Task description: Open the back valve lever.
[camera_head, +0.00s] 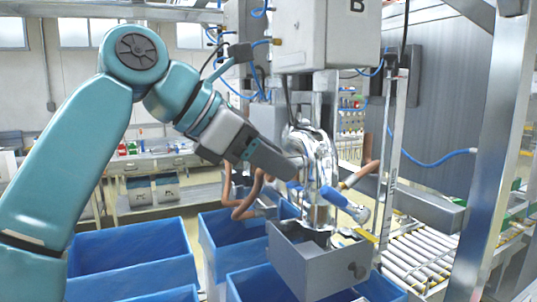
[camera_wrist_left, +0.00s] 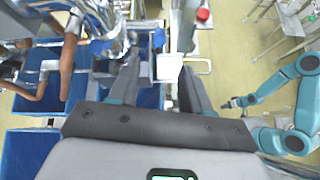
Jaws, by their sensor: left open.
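A silver valve assembly (camera_head: 318,160) hangs under the grey box marked B. It has a blue lever (camera_head: 345,205) at its right front and a smaller blue part (camera_head: 294,188) at its left. I cannot tell which is the back lever. My left gripper (camera_head: 298,165) reaches the valve's left side, its fingertips mostly hidden there. In the left wrist view its two fingers (camera_wrist_left: 160,72) are apart, with nothing clearly held between them. Blue parts (camera_wrist_left: 98,47) show beyond the left finger. My right gripper (camera_wrist_left: 236,102) is small at the right of the wrist view.
The grey cabinet (camera_head: 325,38) hangs over the valve. An open grey metal box (camera_head: 312,268) sits below it. Blue bins (camera_head: 130,258) stand underneath. Copper-coloured pipes (camera_head: 250,200) flank the valve. A roller conveyor (camera_head: 420,255) and a steel post (camera_head: 490,140) are at the right.

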